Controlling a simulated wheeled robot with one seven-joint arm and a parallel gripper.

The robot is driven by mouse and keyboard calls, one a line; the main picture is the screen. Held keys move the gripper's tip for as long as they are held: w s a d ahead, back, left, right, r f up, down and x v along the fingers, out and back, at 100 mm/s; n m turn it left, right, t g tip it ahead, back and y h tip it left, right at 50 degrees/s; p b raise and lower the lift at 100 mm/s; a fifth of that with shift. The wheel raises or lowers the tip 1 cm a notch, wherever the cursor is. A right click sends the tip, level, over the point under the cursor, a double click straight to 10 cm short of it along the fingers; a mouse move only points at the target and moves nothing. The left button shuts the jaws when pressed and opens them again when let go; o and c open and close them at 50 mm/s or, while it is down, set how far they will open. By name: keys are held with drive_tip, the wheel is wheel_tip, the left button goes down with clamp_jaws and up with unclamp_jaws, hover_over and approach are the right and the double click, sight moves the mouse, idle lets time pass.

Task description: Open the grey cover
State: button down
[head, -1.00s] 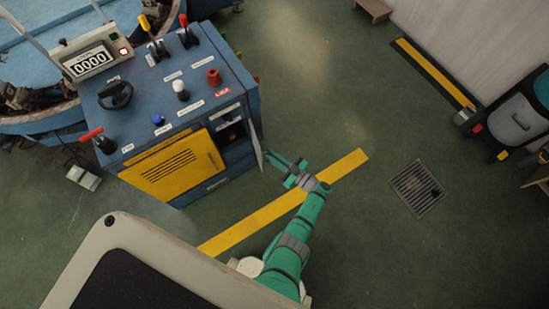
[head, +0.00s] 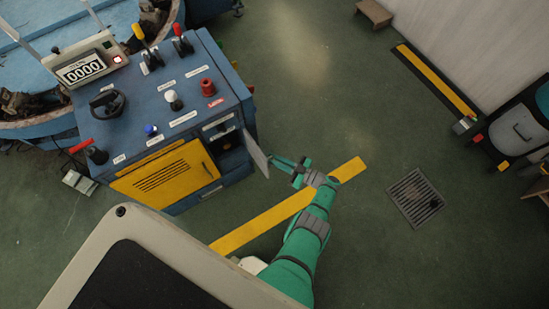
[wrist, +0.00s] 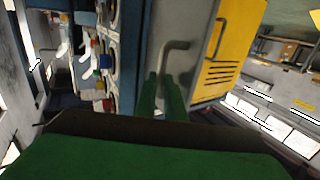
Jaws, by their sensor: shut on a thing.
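The grey cover (head: 257,154) stands swung out from the right end of the blue cabinet's front, with the dark compartment (head: 232,155) beside it exposed. My gripper (head: 279,161) is at the cover's outer side. In the wrist view, a grey bent handle (wrist: 173,46) rises from a grey panel (wrist: 190,72), and my green gripper fingers (wrist: 162,92) reach to its lower end. The fingers are shut on the handle, though the exact contact is hard to see.
The blue cabinet (head: 200,62) carries levers, knobs and a counter reading 0000 (head: 82,70). A yellow vented panel (head: 165,175) is left of the compartment. Green floor with a yellow stripe (head: 262,222) and a drain grate (head: 415,198) is open to the right.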

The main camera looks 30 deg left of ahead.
drive_tip(key=shift+w+r, duration=0.15)
drive_tip(key=shift+w, duration=0.2)
idle(0.3)
drive_tip(key=c, duration=1.8)
unclamp_jaws()
drive_tip(key=shift+c, duration=0.2)
drive_tip(key=shift+s, duration=0.1)
drive_tip(key=shift+d, duration=0.1)
drive_tip(key=s+d+r, duration=0.2)
drive_tip(key=s+r, duration=0.4)
drive_tip(key=s+d+r, duration=0.3)
drive_tip(key=s+r, duration=0.3)
drive_tip(key=shift+s+d+r, duration=0.3)
drive_tip(key=shift+s+r, duration=0.05)
drive_tip(key=shift+r, duration=0.05)
drive_tip(key=shift+c, duration=0.7)
